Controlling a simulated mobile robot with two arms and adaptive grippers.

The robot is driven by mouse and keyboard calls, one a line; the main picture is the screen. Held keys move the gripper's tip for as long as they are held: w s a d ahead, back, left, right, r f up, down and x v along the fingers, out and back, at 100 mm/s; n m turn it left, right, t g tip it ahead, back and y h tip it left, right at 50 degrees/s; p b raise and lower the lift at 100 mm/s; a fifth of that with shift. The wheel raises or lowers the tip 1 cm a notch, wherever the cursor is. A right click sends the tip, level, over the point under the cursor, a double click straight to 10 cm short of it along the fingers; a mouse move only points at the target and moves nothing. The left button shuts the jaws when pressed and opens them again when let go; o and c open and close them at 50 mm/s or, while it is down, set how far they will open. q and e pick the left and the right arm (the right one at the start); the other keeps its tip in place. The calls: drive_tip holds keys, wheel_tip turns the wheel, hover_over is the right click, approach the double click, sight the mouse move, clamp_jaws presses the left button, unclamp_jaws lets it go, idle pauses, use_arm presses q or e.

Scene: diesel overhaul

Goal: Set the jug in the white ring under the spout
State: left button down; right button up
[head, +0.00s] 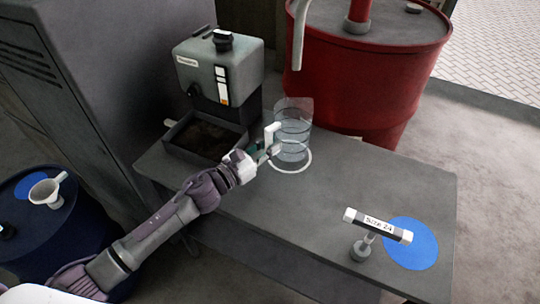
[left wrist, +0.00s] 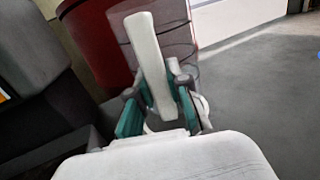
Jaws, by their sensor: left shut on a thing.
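The clear jug (head: 293,122) with a white handle (head: 271,134) is upright at the back edge of the grey table, over the white ring (head: 290,171). Its base appears inside the ring's outline; I cannot tell whether it touches the table. The spout (head: 298,35) hangs above the jug, from the top of the picture. My left gripper (head: 265,152) is shut on the jug's handle. In the left wrist view the green pads sit either side of the handle (left wrist: 150,60), with the clear jug body (left wrist: 170,25) behind. My right gripper is not in view.
A red drum (head: 350,75) stands behind the grey table (head: 290,205). A grey machine (head: 215,70) with a dark tray (head: 205,138) is left of the jug. A labelled bar on a stand (head: 378,225) and a blue disc (head: 420,250) are at the right. The table's middle is clear.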

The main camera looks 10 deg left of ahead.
use_arm(q)
drive_tip(key=shift+f, duration=1.65)
drive_tip(key=shift+b, duration=0.35)
drive_tip(key=shift+f, duration=0.2)
drive_tip(key=c, duration=1.1)
unclamp_jaws()
